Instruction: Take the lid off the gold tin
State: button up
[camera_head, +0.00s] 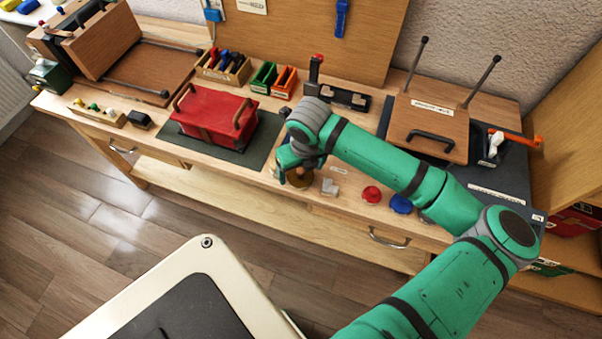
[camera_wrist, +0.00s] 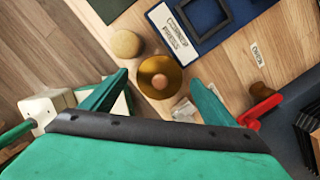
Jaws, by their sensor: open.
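The gold tin (camera_wrist: 148,88) is round, and its lid carries a pale wooden knob (camera_wrist: 159,81) in the middle of the wrist view. In the head view the tin (camera_head: 300,182) sits near the bench's front edge, partly hidden by my gripper. My gripper (camera_wrist: 158,77) is open, with one green finger on each side of the tin in the wrist view. Nothing is held between the fingers. I cannot tell how far above the knob the fingertips are.
A round tan piece (camera_wrist: 127,43) stands close beside the tin. A red box (camera_head: 215,116) with handles lies left on a dark mat. A red knob (camera_head: 371,194) and a blue knob (camera_head: 400,204) are to the right. Small light blocks (camera_head: 330,187) sit near the tin.

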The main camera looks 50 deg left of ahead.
jog(key=c, duration=1.1)
jog(key=shift+r, duration=0.15)
